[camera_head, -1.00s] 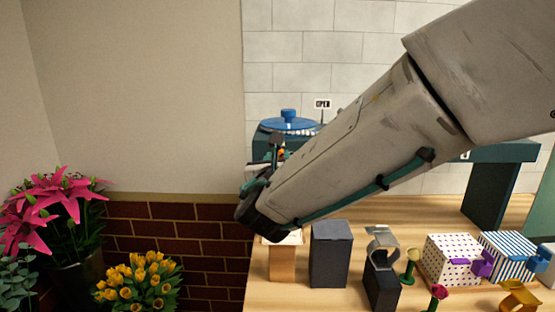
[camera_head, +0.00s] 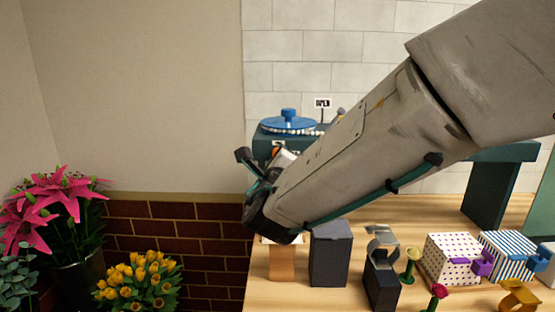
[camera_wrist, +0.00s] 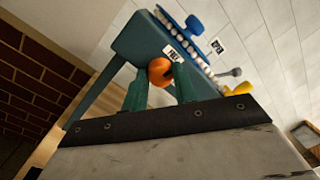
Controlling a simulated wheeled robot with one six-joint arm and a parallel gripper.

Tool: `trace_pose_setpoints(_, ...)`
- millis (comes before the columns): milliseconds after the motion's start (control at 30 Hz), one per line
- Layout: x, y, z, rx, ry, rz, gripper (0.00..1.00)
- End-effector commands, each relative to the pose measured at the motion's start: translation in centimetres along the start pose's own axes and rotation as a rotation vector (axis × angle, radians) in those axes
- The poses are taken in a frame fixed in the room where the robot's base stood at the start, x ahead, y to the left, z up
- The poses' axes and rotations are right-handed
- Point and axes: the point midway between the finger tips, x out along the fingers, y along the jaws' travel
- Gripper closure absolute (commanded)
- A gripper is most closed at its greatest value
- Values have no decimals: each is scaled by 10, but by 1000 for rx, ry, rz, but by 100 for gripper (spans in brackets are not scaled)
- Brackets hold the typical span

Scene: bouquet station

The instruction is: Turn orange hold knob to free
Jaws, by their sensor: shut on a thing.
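The orange knob (camera_wrist: 160,71) sits on the front of a dark teal station (camera_wrist: 140,40), beside a small white label (camera_wrist: 171,52) whose lettering I cannot read surely. In the wrist view my gripper (camera_wrist: 161,80) has its two green fingers on either side of the knob and is shut on it. In the head view only a sliver of orange (camera_head: 276,146) shows by my tilted gripper, and my arm hides much of the station front.
A blue disc with a blue knob (camera_head: 288,121) tops the station, ringed by white beads. An OPEN sign (camera_head: 322,103) stands behind. A dark block (camera_head: 329,254), dotted box (camera_head: 453,258) and striped box (camera_head: 508,257) stand on the wooden table. Pink flowers (camera_head: 60,202) are left.

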Motion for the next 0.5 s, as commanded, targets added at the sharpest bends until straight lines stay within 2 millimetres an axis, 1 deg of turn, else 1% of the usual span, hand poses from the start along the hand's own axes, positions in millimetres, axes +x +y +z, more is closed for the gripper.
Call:
trace_pose_setpoints(200,0,0,1,-81,-9,2,95)
trace_pose_setpoints(500,0,0,1,-115,-10,3,95)
